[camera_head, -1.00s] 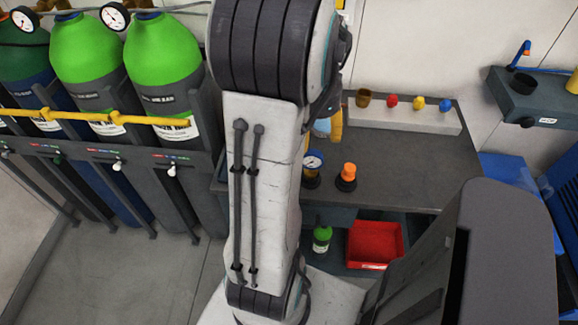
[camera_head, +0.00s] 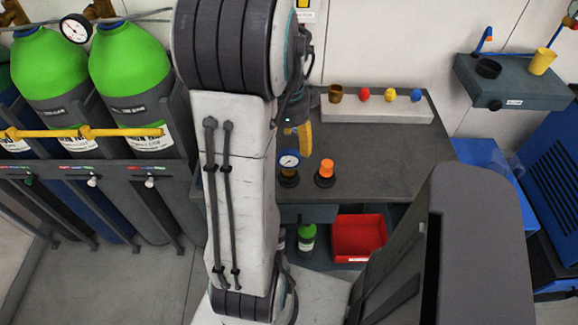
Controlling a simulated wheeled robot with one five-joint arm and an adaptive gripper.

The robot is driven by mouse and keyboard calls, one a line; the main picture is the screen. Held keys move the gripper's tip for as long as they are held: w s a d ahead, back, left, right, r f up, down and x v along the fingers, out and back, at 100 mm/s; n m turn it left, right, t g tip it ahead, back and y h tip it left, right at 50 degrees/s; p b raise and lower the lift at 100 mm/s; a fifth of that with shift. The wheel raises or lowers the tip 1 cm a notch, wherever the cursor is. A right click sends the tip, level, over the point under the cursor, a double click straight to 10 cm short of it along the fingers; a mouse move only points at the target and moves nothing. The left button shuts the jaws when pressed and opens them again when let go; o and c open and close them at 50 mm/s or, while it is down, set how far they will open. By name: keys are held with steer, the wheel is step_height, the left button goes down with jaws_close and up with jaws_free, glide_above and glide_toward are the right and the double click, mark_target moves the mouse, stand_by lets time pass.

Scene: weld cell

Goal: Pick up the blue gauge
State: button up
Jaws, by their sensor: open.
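The blue gauge (camera_head: 289,161) has a white dial and a blue rim. It stands upright in a dark round holder near the front left of the grey workbench (camera_head: 385,165). My gripper (camera_head: 303,149) shows only in part behind my arm, with a yellow finger pointing down. The finger is just above and slightly right of the gauge in the picture, apart from it. The jaws are open and hold nothing that I can see. The other finger is mostly hidden.
An orange-topped piece (camera_head: 326,171) stands close right of the gauge. A pale rack (camera_head: 380,108) with several small coloured pieces lies at the bench's back. Below are a red bin (camera_head: 359,239) and a small green bottle (camera_head: 306,238). Green gas cylinders (camera_head: 130,65) stand left.

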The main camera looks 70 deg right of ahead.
mark_target(289, 152)
steer(key=shift+s+f, duration=0.2)
steer(key=shift+f, duration=2.1)
jaws_close()
